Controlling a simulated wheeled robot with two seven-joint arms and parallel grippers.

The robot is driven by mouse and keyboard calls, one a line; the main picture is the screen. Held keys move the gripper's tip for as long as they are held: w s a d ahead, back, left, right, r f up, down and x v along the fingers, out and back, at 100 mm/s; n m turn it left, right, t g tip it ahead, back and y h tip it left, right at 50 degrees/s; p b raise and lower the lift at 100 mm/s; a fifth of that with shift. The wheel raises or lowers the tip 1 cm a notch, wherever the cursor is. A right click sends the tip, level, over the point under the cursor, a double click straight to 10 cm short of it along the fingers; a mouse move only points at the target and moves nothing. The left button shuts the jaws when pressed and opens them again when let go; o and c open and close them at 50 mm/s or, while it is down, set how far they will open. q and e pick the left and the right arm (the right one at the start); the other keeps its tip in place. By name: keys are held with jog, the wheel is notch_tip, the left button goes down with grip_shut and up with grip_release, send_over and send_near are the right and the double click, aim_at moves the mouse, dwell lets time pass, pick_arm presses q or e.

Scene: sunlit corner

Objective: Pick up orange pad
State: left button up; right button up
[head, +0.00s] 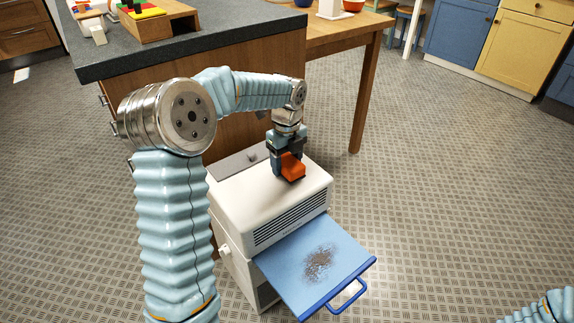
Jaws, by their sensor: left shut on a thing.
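The orange pad (291,168) is a small orange block in the head view, near the middle. My left gripper (287,173) is shut on it, pointing down over the top of a white box-shaped appliance (245,198). Part of the pad is hidden by the fingers. I cannot tell whether the pad touches the appliance top or hangs just above it. My right gripper is out of view; only a piece of my right arm shows at the bottom right corner.
A blue tray (283,262) with a blue handle and a brown speckled patch sticks out of the appliance's front. A dark-topped counter (245,32) stands behind, with a wooden table (340,28) beside it. Open metal-patterned floor (450,180) lies to the right.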

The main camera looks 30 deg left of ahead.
pick_arm(q)
jog(key=s+d+r, duration=0.6)
jog(key=s+r, duration=0.5)
jog(key=s, duration=0.1)
jog(key=shift+s+d+r, duration=0.2)
jog(key=shift+d+r, duration=0.15)
jog(key=shift+r, duration=0.05)
